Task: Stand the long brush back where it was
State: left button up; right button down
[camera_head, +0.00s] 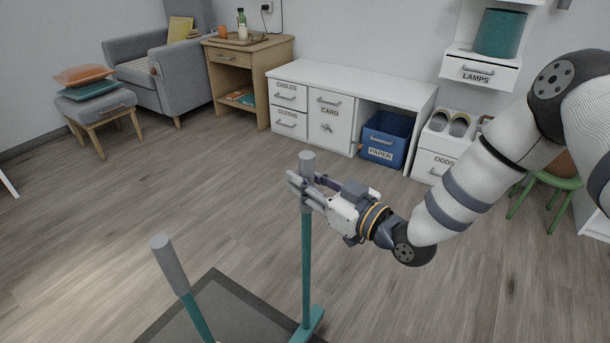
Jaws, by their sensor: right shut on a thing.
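The long brush (307,252) has a teal pole, a grey grip at the top and a teal head (309,325) at the floor. It stands nearly upright. My right gripper (306,190) is shut around its pole just below the top of the grey grip. The head is at the right edge of a dark mat (238,290); I cannot tell whether it touches the floor. My left gripper is not in view.
A second long-handled tool (170,265) with a grey grip and teal pole leans at the lower left; its foot is cut off. A white desk (345,82) with a blue paper bin (385,140) stands behind. A green stool (560,182) is at the right. Open wooden floor lies between.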

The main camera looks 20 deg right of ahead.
jog(key=shift+f+b, duration=0.45)
jog(key=shift+f, duration=0.4)
jog(key=shift+r, duration=0.15)
jog(key=shift+f+b, duration=0.3)
jog(key=shift+f, duration=0.4)
jog(key=c, duration=1.3)
grip_release()
